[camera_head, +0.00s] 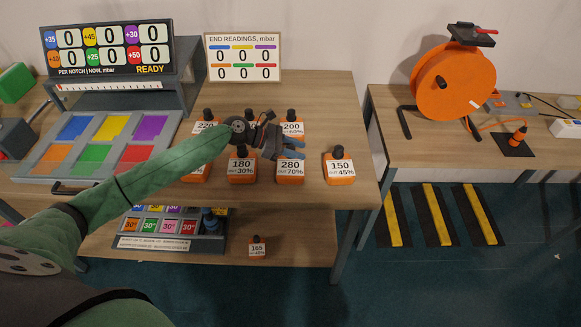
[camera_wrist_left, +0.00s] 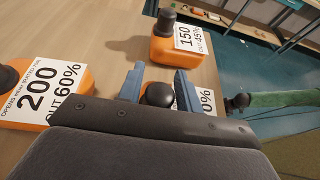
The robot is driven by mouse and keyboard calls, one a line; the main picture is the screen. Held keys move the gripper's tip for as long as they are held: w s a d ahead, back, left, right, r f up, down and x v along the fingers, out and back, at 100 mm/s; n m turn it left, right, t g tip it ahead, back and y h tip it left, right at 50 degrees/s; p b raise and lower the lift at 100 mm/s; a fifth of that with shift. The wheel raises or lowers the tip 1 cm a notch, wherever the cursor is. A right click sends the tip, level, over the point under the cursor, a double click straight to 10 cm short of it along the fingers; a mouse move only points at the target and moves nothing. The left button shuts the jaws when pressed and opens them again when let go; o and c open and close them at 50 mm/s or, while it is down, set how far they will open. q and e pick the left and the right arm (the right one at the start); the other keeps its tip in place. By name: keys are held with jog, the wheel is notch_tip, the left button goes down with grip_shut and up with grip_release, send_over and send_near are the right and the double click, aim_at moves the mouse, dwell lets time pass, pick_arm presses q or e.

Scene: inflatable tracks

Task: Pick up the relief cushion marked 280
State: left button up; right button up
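The relief cushion marked 280 (camera_head: 290,172) is an orange block with a white "280, 70%" label, in the front row on the tabletop. My left gripper (camera_head: 293,149) is just above it and hides its top in the head view. In the left wrist view the two blue fingers (camera_wrist_left: 158,84) are apart. The cushion's black knob (camera_wrist_left: 159,94) shows between them, with part of its label to the right. I cannot tell whether the fingers touch the knob. My right gripper is not in view.
Cushion 150 (camera_head: 339,169) stands to the right, cushion 180 (camera_head: 241,170) to the left and cushion 200 (camera_head: 292,128) behind. A tray of colored panels (camera_head: 95,143) is at the left. A small cushion 165 (camera_head: 257,248) stands on the lower shelf.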

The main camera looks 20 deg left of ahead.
pick_arm(q)
grip_shut()
